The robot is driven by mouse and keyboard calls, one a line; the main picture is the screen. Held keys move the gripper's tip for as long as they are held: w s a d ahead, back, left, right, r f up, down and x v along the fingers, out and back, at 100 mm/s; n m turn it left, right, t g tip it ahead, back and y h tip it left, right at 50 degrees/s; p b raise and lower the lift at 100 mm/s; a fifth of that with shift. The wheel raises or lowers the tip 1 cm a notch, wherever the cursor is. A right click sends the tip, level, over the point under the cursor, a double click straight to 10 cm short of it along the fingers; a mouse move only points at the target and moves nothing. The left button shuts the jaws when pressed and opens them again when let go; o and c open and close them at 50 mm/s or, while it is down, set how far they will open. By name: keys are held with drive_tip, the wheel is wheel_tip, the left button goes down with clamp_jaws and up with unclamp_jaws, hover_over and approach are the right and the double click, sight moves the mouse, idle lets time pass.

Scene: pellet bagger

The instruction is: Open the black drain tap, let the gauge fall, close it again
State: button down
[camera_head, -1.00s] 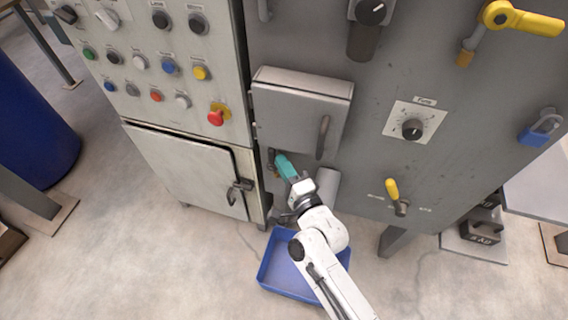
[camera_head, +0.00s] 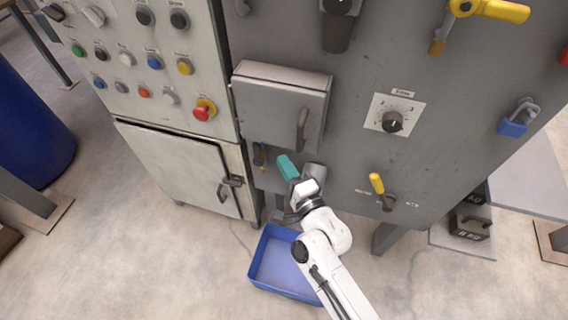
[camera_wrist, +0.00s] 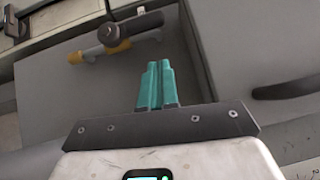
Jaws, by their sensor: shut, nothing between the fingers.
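The drain tap (camera_head: 260,157) sits low on the grey machine front, below the lidded box. It is small there. The wrist view shows a dark round hub with a grey-brown lever (camera_wrist: 145,24) pointing right, and an orange-yellow body behind it. I take this to be the black tap. My gripper (camera_head: 284,160) has teal fingers and is a little right of the tap, apart from it. In the wrist view the fingers (camera_wrist: 155,66) are shut and empty, with the tap above and left of their tips. I cannot make out a gauge.
A blue tray (camera_head: 262,262) lies on the floor under my arm. The lidded grey box (camera_head: 270,100) with a handle juts out just above my gripper. A yellow-handled valve (camera_head: 377,184) is to the right; a cabinet door (camera_head: 170,165) is to the left.

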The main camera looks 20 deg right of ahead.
drive_tip(key=s+d+b, duration=0.1)
drive_tip(key=s, duration=0.7)
drive_tip(key=shift+s+d, duration=0.15)
drive_tip(key=shift+s, duration=0.25)
drive_tip(key=shift+f, duration=0.1)
drive_tip(key=s+d+f+n+g+h+p, duration=0.1)
drive_tip(key=s+d+n+g, duration=0.3)
drive_tip(key=s, duration=0.4)
drive_tip(key=s+d+n+g+h+p, duration=0.1)
drive_tip(key=s+d+n+g+p, duration=0.1)
drive_tip(key=s+n+g, duration=0.5)
drive_tip(key=s+d+f+n+g+h+p, duration=0.1)
drive_tip(key=s+d+n+g, duration=0.4)
drive_tip(key=s, duration=0.3)
drive_tip(key=shift+s+d+f+n+g+p, duration=0.3)
drive_tip(key=shift+s+g+p, duration=0.1)
drive_tip(key=shift+g, duration=0.5)
